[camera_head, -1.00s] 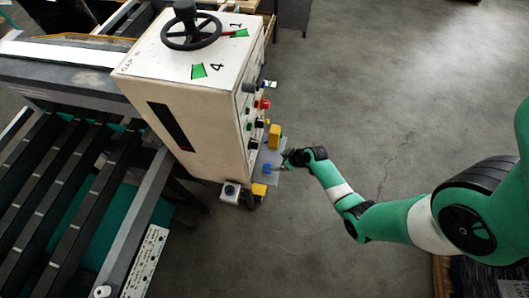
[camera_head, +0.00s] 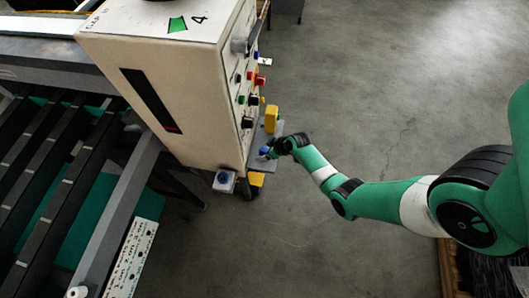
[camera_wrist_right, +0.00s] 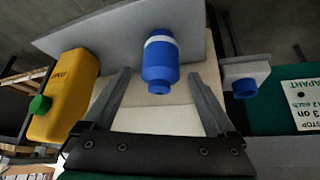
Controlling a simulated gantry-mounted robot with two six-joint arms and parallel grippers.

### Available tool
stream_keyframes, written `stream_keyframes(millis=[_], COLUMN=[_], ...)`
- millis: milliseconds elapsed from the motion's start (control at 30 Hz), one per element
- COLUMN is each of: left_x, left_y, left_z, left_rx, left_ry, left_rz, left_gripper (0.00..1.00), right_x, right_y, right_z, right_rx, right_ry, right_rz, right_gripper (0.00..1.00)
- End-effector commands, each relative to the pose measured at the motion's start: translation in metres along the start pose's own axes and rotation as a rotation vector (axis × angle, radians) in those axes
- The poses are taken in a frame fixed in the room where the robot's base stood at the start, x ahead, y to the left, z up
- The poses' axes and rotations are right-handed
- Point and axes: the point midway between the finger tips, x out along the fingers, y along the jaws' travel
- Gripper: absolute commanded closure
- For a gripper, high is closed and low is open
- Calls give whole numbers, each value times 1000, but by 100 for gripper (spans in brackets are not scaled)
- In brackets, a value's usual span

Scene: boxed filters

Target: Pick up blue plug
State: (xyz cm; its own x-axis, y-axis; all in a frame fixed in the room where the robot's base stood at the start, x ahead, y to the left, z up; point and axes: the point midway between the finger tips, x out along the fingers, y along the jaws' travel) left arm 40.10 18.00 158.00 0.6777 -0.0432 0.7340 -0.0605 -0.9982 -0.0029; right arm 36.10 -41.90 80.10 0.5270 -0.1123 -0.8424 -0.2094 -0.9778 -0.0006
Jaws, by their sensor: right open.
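The blue plug (camera_wrist_right: 160,67) has a pale ring and sticks out from a grey plate (camera_wrist_right: 95,33) in the right wrist view. In the head view the blue plug (camera_head: 264,151) is small, low beside the white cabinet (camera_head: 160,75). My right gripper (camera_head: 273,149) is right by it in the head view. In the right wrist view my right gripper (camera_wrist_right: 158,80) is open, with one finger on each side of the plug and visible gaps. My left gripper is not in view.
A yellow block (camera_wrist_right: 66,90) with a green knob stands left of the plug in the wrist view. A grey box with a blue button (camera_wrist_right: 244,87) is at its right. The cabinet face carries several knobs (camera_head: 255,79). Open floor (camera_head: 380,90) lies to the right.

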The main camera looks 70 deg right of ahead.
Motion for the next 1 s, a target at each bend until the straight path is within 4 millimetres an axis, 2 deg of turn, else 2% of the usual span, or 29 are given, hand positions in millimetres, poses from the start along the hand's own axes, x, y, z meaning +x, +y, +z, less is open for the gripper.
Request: stream_keyframes(millis=[67,267,367,800,1000], left_x=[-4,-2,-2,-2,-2], left_y=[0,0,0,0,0], left_z=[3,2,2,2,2], left_rx=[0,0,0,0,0], left_ry=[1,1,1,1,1], left_rz=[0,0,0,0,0], left_gripper=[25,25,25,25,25], right_x=[8,8,8,8,8], right_y=[0,0,0,0,0], right_z=[0,-1,-1,-1,-1], right_rx=[0,0,0,0,0], right_ry=[2,1,1,1,2], right_rz=[1,1,1,1,1], right_gripper=[8,8,23,100,100])
